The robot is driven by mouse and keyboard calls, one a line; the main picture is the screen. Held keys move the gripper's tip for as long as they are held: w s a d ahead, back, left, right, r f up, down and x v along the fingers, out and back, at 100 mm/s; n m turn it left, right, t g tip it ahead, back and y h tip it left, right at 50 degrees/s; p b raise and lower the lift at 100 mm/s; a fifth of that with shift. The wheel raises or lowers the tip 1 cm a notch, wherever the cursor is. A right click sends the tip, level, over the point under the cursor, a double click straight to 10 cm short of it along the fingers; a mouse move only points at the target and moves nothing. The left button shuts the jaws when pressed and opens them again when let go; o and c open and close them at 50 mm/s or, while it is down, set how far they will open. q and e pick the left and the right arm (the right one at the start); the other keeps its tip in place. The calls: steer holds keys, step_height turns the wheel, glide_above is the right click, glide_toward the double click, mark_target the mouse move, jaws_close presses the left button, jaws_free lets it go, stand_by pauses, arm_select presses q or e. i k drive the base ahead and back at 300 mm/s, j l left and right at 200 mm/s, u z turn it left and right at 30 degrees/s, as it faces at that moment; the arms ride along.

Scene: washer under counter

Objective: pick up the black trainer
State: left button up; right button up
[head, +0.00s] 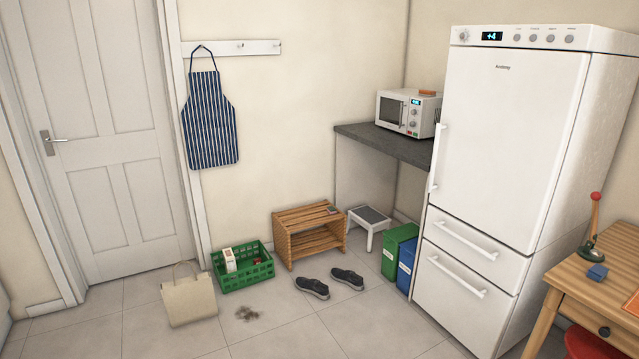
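Two black trainers lie on the tiled floor in front of the wooden rack. The left trainer (312,288) sits nearer the green crate. The right trainer (347,278) lies a little farther right, apart from the first one. Both show dark uppers and pale soles and appear to rest sole down. Neither of my grippers is in the head view, so their state does not show.
A slatted wooden rack (309,232) stands behind the trainers. Green (396,252) and blue (405,266) bins and a fridge (510,150) are right. The front floor is clear.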

mark_target(349, 278)
steer(key=i+z, duration=0.1)
steer(key=i, duration=2.25)
